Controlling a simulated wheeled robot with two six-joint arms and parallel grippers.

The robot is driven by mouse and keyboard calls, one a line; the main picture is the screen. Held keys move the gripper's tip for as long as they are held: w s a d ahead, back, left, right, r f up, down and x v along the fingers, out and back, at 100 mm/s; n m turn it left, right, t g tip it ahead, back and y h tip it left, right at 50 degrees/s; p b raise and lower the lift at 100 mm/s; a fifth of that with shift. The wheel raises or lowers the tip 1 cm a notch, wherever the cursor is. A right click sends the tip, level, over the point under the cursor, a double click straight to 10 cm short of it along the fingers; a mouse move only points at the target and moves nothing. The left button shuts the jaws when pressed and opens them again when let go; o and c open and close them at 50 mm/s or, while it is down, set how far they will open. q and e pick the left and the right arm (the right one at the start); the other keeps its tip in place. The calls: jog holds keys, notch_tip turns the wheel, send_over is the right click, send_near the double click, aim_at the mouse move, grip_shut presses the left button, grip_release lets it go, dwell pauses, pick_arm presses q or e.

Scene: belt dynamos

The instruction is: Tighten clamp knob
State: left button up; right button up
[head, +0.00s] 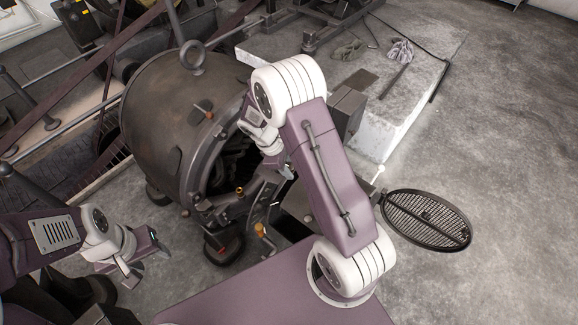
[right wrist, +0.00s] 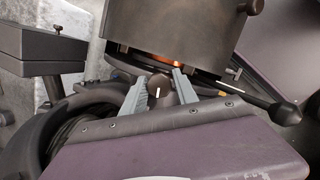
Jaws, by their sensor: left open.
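The clamp knob (right wrist: 158,88) is a small round dark brown knob with a white mark on its face, in the right wrist view. My right gripper (right wrist: 163,78) has one grey finger on each side of it. The knob nearly fills the gap, but I cannot tell whether both fingers press on it. In the head view my right arm hides the knob and most of that gripper, beside the open front of a big dark dynamo drum (head: 165,105). My left gripper (head: 145,262) is open and empty, low at the left, in front of the drum and apart from it.
A black-handled lever (right wrist: 284,113) sticks out right of the knob. An orange-tipped lever (head: 262,230) stands below the drum's opening. A round floor grate (head: 427,220) lies at the right, near a pale stone plinth (head: 385,135). The floor at far right is clear.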

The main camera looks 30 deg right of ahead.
jog(key=p+v, duration=0.3)
jog(key=v, duration=0.6)
jog(key=shift+p, duration=0.4)
